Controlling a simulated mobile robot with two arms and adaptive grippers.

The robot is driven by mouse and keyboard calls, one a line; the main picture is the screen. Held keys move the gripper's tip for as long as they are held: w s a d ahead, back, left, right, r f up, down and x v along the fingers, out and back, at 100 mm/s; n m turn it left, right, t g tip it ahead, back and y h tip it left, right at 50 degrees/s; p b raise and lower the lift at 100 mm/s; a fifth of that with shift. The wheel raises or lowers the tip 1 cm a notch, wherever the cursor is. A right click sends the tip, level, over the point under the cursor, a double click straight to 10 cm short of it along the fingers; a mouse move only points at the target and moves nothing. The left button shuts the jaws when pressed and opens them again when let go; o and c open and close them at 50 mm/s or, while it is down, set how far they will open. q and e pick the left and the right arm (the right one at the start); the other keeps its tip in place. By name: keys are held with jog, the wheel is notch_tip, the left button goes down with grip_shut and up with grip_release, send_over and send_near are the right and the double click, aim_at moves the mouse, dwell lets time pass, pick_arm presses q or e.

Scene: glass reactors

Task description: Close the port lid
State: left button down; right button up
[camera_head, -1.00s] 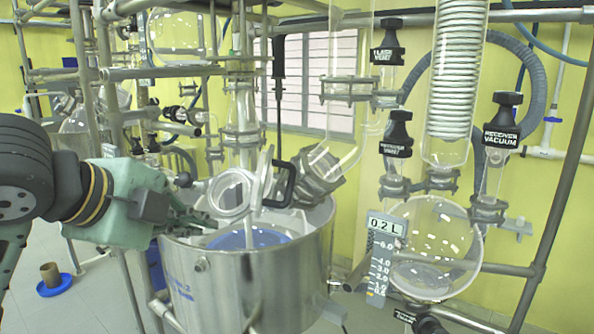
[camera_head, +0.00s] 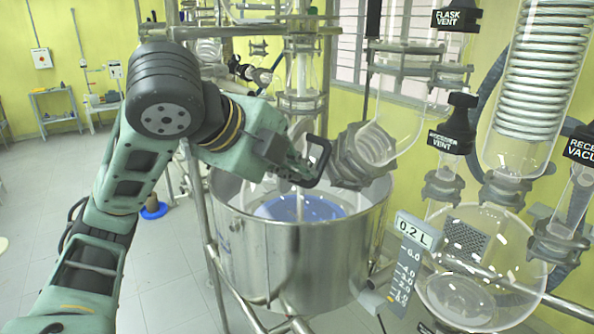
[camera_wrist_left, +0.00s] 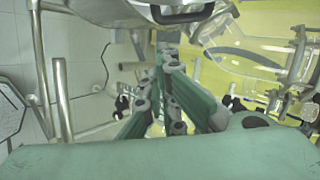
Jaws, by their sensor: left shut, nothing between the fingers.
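The port lid's black loop handle (camera_head: 321,165) stands above the glass reactor on the steel vessel. In the left wrist view, the dark handle (camera_wrist_left: 183,14) shows at the top edge, beyond my shut fingers (camera_wrist_left: 170,95). My right gripper is not in view.
The steel vessel (camera_head: 285,262) with blue liquid stands below the port. A clamped glass neck (camera_head: 365,155) is close right of the handle. Glass flasks, valves and a 0.2 L readout (camera_head: 414,231) stand to the right. The floor at left is open.

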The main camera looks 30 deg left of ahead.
pick_arm(q)
jog(key=d+p+x, duration=0.1)
jog(key=x, duration=0.7)
jog(key=shift+s+a+r, duration=0.1)
jog(key=shift+a+r, duration=0.1)
jog(key=shift+a, duration=0.5)
jog(key=shift+s+a+r, duration=0.1)
jog(key=shift+a+r, duration=0.1)
jog(key=shift+a, duration=0.45)
jog(key=shift+s+a+r, duration=0.1)
jog(key=shift+a+r, duration=0.05)
jog(key=shift+a, duration=0.55)
